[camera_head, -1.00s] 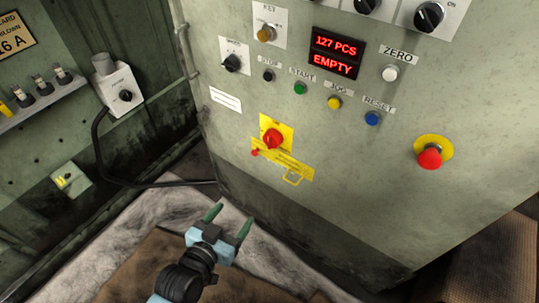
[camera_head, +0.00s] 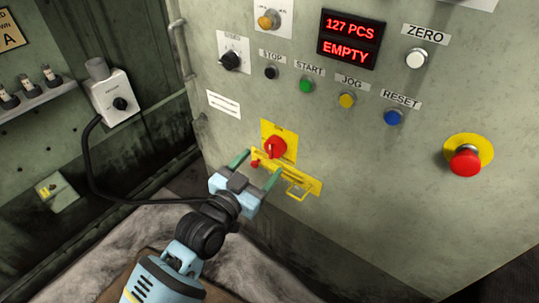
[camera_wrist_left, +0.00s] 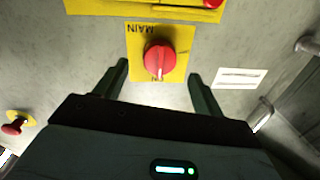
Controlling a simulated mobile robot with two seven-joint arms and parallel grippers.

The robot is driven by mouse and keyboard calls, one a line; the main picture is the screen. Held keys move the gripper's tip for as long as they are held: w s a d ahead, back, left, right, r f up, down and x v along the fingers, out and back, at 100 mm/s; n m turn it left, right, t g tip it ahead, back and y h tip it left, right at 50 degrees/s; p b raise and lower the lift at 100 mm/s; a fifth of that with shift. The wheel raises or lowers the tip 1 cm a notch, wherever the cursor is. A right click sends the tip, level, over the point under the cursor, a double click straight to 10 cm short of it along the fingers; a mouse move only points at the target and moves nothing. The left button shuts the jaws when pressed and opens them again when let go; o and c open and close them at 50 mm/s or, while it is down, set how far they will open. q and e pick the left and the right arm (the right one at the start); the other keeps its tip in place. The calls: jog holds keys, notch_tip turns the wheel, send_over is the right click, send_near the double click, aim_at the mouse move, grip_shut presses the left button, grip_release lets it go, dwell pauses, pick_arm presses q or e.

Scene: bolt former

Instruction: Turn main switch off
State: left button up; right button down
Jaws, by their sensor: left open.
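The main switch (camera_head: 275,147) is a red rotary knob on a yellow plate on the green cabinet front. In the left wrist view the red knob (camera_wrist_left: 160,59) sits on its plate marked MAIN, upside down there, between and beyond the fingertips. My left gripper (camera_head: 257,165) is open and empty, just below and in front of the switch in the head view. Its fingers also show in the left wrist view (camera_wrist_left: 158,78), one on each side of the knob. I cannot tell whether they touch anything. My right gripper is not in view.
A yellow hasp plate (camera_head: 297,187) with a small red part lies just below the switch. A red emergency button (camera_head: 466,161) is to the right. Buttons and a red display (camera_head: 351,39) are above. A grey box (camera_head: 113,99) with a cable is at left.

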aim_at(271, 154)
pick_arm(q)
jog(key=b+x, duration=0.1)
jog(key=x, duration=0.3)
jog(key=shift+f, duration=0.1)
jog(key=shift+w+d, duration=0.3)
jog(key=shift+w, duration=0.15)
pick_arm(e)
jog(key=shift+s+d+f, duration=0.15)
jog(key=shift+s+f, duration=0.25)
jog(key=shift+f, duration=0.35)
pick_arm(q)
jog(key=c, duration=1)
jog(key=shift+o, duration=0.2)
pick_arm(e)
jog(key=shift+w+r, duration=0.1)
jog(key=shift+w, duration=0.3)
